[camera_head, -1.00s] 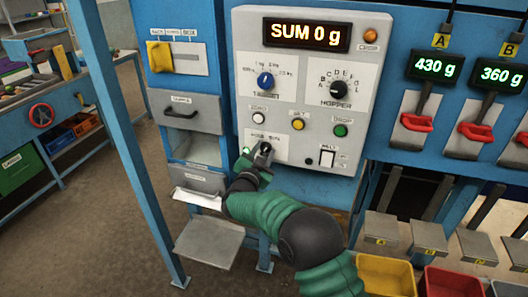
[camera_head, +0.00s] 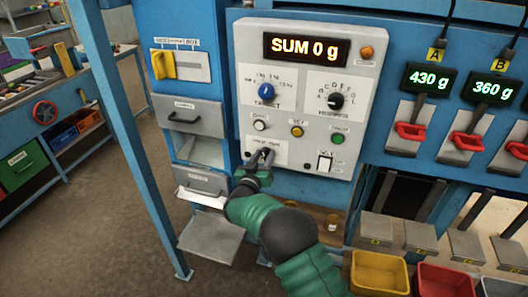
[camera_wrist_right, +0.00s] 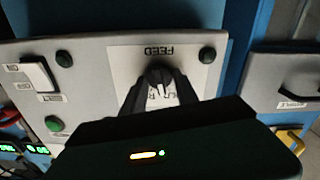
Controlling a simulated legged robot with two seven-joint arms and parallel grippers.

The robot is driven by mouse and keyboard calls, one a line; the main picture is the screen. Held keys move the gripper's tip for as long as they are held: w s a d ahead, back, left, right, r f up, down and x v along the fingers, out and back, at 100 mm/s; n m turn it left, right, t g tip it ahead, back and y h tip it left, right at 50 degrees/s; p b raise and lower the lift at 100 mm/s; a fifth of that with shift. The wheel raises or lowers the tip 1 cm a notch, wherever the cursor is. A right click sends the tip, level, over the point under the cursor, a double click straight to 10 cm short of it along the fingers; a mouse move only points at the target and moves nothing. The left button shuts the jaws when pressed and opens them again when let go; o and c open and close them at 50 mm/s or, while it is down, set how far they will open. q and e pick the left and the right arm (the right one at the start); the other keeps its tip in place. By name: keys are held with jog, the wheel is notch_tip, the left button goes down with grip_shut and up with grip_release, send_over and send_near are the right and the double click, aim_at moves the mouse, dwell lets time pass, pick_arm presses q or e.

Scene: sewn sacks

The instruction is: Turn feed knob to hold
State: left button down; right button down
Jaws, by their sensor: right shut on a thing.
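The feed knob (camera_wrist_right: 159,76) is a small dark round knob on a white plate marked FEED, upside down in the right wrist view. Its white pointer mark points down in that view. My right gripper (camera_wrist_right: 160,88) is shut on the knob, with one dark finger on each side. In the head view the right gripper (camera_head: 263,160) is at the lower left of the grey control panel (camera_head: 306,178) and hides most of the knob. The hold and run lettering above it is too small to read surely. My left gripper is not in view.
The panel also carries a blue target knob (camera_head: 266,91), a black hopper knob (camera_head: 335,100) and several push buttons. A display (camera_head: 305,48) reads SUM 0 g. A yellow lever (camera_head: 163,65) is at left. Yellow (camera_head: 380,272) and red (camera_head: 441,279) bins stand below right.

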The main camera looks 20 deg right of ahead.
jog(key=shift+w+a+r+n+p, duration=0.1)
jog(key=shift+n+p, duration=0.7)
jog(key=shift+n, duration=0.9)
jog(key=c, duration=1.2)
grip_release()
jog(key=shift+o, duration=1.2)
jog(key=shift+a, duration=0.1)
